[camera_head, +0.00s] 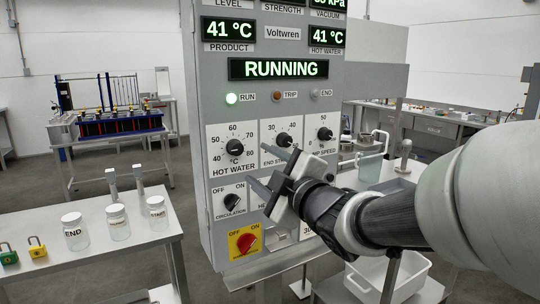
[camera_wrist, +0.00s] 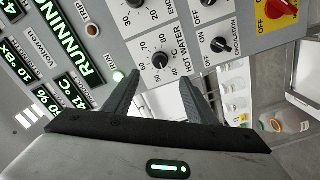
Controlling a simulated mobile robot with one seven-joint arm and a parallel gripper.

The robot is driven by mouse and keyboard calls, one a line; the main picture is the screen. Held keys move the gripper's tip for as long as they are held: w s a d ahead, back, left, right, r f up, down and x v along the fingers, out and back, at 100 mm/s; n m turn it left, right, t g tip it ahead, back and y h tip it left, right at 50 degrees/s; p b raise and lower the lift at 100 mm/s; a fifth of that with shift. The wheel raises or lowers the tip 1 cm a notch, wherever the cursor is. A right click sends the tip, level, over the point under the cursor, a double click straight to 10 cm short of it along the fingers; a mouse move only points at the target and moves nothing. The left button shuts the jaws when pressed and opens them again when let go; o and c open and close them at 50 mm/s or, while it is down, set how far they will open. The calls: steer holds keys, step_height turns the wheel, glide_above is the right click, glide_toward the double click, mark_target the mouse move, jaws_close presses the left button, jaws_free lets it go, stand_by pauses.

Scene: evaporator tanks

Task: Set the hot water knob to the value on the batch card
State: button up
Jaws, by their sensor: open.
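The hot water knob (camera_head: 235,147) is a black dial on the grey panel, with a scale from 40 to 80; its pointer is too small to read surely. The hot water display (camera_head: 326,37) reads 41 °C. My gripper (camera_head: 274,172) is open and empty, in front of the panel to the lower right of the knob. In the wrist view the hot water knob (camera_wrist: 160,60) shows beyond the open fingertips (camera_wrist: 160,88), roughly centred between them and apart from them. I cannot make out a batch card in either view.
The end and pump speed knobs (camera_head: 325,134) lie to the right. The circulation switch (camera_head: 231,202) and the red switch on yellow (camera_head: 245,242) lie below. A table (camera_head: 150,228) with jars and padlocks stands left; a white bin (camera_head: 385,275) is lower right.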

mark_target(238, 150)
steer(key=b+x, duration=0.1)
steer(key=x, duration=1.1)
steer(key=shift+w+a, duration=0.1)
steer(key=shift+w, duration=0.15)
steer(key=c, duration=1)
